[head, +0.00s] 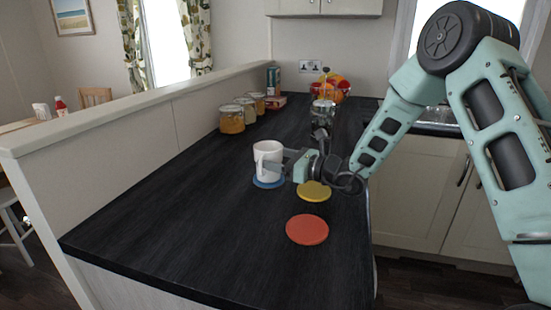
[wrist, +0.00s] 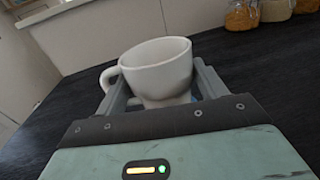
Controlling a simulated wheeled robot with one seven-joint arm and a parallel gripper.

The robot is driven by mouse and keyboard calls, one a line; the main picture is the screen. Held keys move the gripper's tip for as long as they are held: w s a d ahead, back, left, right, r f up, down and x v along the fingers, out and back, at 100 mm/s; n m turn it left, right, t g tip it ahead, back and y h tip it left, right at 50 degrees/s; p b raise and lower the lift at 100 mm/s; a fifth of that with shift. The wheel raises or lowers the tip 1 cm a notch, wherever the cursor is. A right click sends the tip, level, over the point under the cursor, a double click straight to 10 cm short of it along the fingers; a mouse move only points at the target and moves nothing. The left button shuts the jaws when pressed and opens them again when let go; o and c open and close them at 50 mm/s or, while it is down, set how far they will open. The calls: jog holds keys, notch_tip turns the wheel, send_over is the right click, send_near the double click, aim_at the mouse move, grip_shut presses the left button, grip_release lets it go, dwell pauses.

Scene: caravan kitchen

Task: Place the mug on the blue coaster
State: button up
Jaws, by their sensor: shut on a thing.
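The white mug (head: 267,160) is upright at the blue coaster (head: 268,183) in the head view. Its base overlaps the coaster, but I cannot tell whether it touches it. My gripper (head: 284,163) reaches in from the right and is shut on the mug. In the wrist view the mug (wrist: 158,75) stands between the two fingers of my gripper (wrist: 165,92), with its handle to the left. A bit of blue shows beside the mug's lower right; the rest of the coaster is hidden there.
A yellow coaster (head: 314,191) lies under my wrist, and an orange-red coaster (head: 307,229) lies nearer. Several jars (head: 232,119) stand along the low wall. A fruit holder (head: 331,88) stands at the back. The dark counter (head: 190,200) is clear at left and front.

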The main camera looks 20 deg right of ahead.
jog(key=shift+f, duration=0.1)
jog(key=o, duration=1.1)
jog(key=shift+o, duration=0.2)
jog(key=shift+r, duration=0.25)
jog(key=b+v, duration=0.1)
jog(key=v, duration=1.1)
